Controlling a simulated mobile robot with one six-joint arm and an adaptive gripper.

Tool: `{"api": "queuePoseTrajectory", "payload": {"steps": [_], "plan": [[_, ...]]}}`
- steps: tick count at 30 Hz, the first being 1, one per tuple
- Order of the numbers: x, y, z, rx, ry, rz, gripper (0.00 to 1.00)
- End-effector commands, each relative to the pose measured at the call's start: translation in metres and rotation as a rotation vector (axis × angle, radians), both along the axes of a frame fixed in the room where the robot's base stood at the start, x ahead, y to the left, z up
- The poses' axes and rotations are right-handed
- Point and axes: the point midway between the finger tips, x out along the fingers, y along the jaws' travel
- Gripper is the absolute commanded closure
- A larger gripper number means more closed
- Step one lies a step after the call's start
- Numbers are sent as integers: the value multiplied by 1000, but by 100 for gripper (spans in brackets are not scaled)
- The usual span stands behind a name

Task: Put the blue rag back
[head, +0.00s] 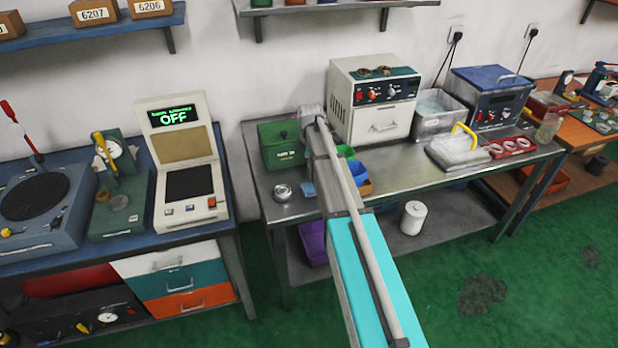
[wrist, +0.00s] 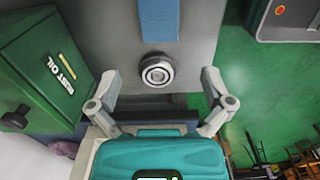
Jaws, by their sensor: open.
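The blue rag (wrist: 158,20) lies flat on the grey bench top, a strip running off the top edge of the wrist view. In the head view it is a small blue patch (head: 308,189), partly hidden by my arm. My gripper (wrist: 160,82) is open and empty. Its fingers appear on either side of the tin, with the rag beyond them; their height above the bench is unclear.
Blue and green bins (head: 357,170) sit right of my arm in the head view. A white-grey oven (head: 375,100) stands behind them. The bench's front edge is near the tin.

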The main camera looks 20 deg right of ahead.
Motion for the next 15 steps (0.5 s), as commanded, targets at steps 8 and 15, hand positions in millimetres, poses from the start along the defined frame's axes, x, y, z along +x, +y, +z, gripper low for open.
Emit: {"api": "queuePoseTrajectory", "payload": {"steps": [8, 15], "plan": [[-33, 16, 0, 0, -1, -152, 0], [-91, 41, 0, 1, -1, -462, 0]]}}
